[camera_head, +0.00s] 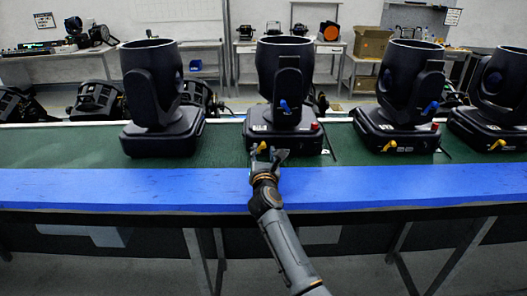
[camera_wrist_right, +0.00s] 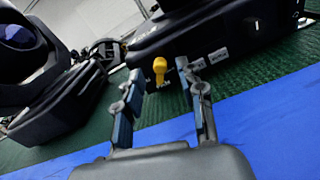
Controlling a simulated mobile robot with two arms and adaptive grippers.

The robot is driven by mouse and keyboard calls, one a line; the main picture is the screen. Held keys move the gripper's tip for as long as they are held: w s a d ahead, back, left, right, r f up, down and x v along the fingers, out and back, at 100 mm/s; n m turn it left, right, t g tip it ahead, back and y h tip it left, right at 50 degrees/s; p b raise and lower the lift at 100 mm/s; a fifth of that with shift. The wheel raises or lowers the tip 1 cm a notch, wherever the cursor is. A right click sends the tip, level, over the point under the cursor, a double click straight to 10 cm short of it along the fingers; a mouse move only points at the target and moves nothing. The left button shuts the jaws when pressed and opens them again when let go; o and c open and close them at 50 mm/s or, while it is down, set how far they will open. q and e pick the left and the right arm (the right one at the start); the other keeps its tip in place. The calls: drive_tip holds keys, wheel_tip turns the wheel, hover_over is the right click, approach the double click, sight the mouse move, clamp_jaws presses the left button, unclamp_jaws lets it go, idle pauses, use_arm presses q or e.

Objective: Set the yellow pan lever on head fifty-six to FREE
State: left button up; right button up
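A black moving-head light (camera_head: 285,90) stands on the green bench top, left of the picture's middle-right pair. The yellow pan lever (camera_head: 261,147) sticks out of its base front; a blue lever shows on its yoke. My right gripper (camera_head: 269,156) is at the front of this base. In the wrist view the right gripper (camera_wrist_right: 158,80) is open, with the yellow lever (camera_wrist_right: 160,68) between its fingertips, apart from both as far as I can see. Small white labels (camera_wrist_right: 207,60) beside the lever are too small to read, and no head number is legible. My left gripper is out of view.
Similar heads stand to the left (camera_head: 160,95) and right (camera_head: 405,90), with another at the right edge. A blue strip (camera_head: 130,188) runs along the bench's front edge and is clear. Workbenches with boxes stand behind.

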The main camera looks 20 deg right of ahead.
drive_tip(key=shift+x, duration=0.8)
drive_tip(key=shift+c, duration=0.2)
clamp_jaws()
